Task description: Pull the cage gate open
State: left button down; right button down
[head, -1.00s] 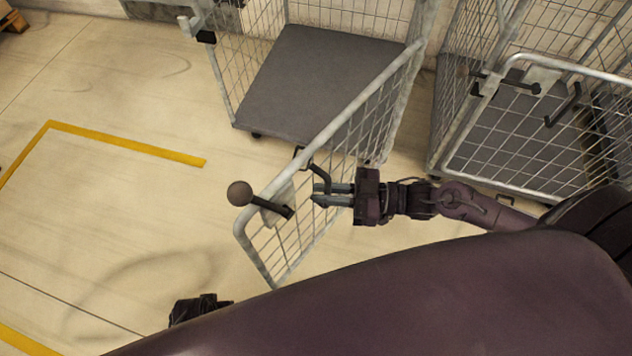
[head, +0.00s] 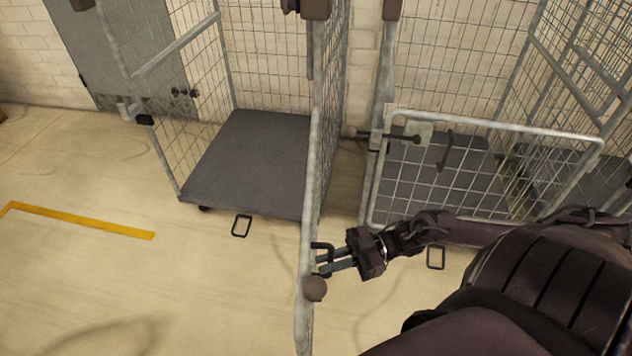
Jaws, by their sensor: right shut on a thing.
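The cage gate (head: 301,325) is a grey metal mesh panel, seen nearly edge-on in the head view. It stands swung out from the front of the left cage, whose grey floor (head: 250,160) shows through the open front. A round brown knob (head: 315,288) sits on the gate. My right gripper (head: 322,264) is shut on the dark gate handle (head: 320,250), on the gate's right side. The fingertips partly hide the handle. My left gripper is not in view.
A second cage stands at the right with its mesh gate (head: 480,175) across its front. A brick wall (head: 360,80) is behind the cages. Open floor (head: 190,280) with a yellow line (head: 90,222) lies at the left.

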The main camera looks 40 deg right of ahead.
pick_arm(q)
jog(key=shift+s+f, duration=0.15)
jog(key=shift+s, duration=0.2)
pick_arm(e)
jog(key=shift+s+d, duration=0.2)
jog(key=shift+d, duration=0.2)
jog(key=c, duration=1.6)
grip_release()
jog(key=shift+o, duration=0.2)
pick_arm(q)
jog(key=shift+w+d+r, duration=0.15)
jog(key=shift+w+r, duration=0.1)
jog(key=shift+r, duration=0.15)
pick_arm(e)
jog(key=v, duration=0.7)
jog(key=shift+s+d, duration=0.15)
jog(key=shift+d, duration=0.25)
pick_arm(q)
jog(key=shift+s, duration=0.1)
